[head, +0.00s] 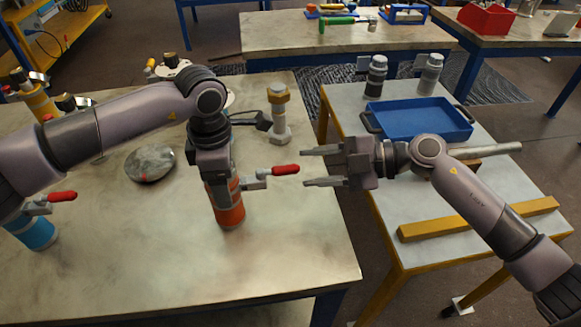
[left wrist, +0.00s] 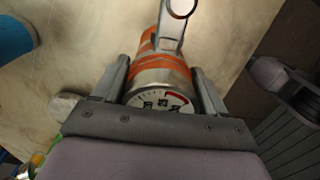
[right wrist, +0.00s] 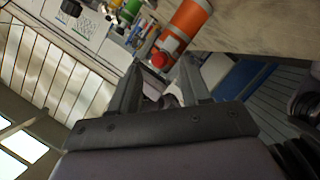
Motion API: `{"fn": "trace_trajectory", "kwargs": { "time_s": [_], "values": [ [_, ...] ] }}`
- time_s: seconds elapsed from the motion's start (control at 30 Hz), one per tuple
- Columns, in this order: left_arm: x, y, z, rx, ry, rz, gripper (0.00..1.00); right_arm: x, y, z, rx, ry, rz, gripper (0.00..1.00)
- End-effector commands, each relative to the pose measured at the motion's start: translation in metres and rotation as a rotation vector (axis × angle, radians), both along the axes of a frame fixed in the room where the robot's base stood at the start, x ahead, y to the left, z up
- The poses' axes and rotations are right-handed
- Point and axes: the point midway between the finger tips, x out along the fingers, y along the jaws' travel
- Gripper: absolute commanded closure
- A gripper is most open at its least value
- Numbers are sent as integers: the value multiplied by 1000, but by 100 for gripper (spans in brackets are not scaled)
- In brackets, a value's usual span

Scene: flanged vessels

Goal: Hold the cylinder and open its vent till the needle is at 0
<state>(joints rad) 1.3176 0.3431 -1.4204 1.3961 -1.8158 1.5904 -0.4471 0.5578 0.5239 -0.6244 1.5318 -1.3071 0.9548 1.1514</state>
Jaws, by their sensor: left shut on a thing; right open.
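The orange cylinder (head: 228,208) stands upright on the near table. My left gripper (head: 215,178) is shut on its upper metal part from above; one finger shows on each side in the left wrist view (left wrist: 160,75). The cylinder's dial (left wrist: 162,101) faces that camera, with a red arc; I cannot read the needle. The vent lever with its red grip (head: 286,169) sticks out to the right. My right gripper (head: 308,167) is open, its fingertips around or just off the grip's end. In the right wrist view the red grip end (right wrist: 159,58) shows between the fingertips, with the orange cylinder (right wrist: 188,25) behind.
A blue cylinder (head: 32,231) with a red lever and a yellow one (head: 40,102) stand at the left. A grey disc (head: 150,163) lies behind the orange cylinder. A flanged post (head: 279,115) stands farther back.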

Motion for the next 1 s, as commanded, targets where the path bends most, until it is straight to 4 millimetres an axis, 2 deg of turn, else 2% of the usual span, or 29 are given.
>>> {"fn": "trace_trajectory", "kwargs": {
  "time_s": [0.1, 0.3, 0.7, 0.83, 0.87, 1.0],
  "values": [
    [1, 0, 2, -2, -3, 0, 85, 4, 22, -4, 3, -1, 0, 53],
    [1, 0, 2, -1, -3, 0, 85, 9, 42, -12, 0, -1, 0, 53],
    [1, 0, 2, -1, -3, 1, 85, 10, 49, -14, -1, -2, 0, 53],
    [1, 0, 2, -1, -3, 0, 85, 10, 49, -14, -1, -2, 0, 95],
    [1, 0, 2, -1, -3, 0, 85, 10, 49, -14, -1, -2, 0, 100],
    [1, 0, 2, -1, -3, 1, 85, 10, 49, -14, -2, -2, -1, 100]
  ]
}}
